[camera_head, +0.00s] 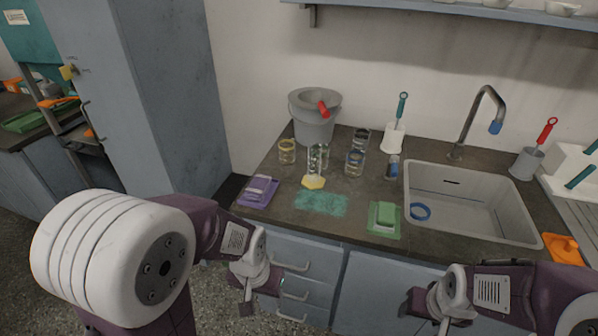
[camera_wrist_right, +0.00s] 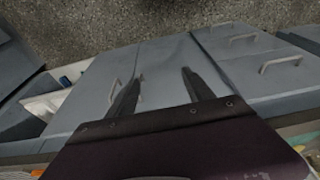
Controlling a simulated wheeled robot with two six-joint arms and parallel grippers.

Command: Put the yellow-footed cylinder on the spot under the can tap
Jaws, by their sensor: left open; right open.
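The yellow-footed cylinder (camera_head: 317,160) is a tall clear vessel with a yellow foot (camera_head: 313,182), upright on the dark counter in front of the grey can. The grey can (camera_head: 313,128) stands at the back by the wall, with a red tap (camera_head: 323,108) on its front. The spot under the tap cannot be made out; the cylinder partly covers that area. My left gripper (camera_head: 246,301) is open and empty, in front of the drawers and below the counter edge. My right gripper (camera_head: 443,325) is also open and empty, low before the cabinets; its spread fingers show in the right wrist view (camera_wrist_right: 160,85).
A yellow-rimmed jar (camera_head: 287,151) stands left of the cylinder, blue-rimmed jar (camera_head: 354,163) right. A teal patch (camera_head: 320,204), purple sponge tray (camera_head: 258,191) and green sponge (camera_head: 385,214) lie in front. The sink (camera_head: 472,227) is at the right, with a white brush holder (camera_head: 393,138) behind.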

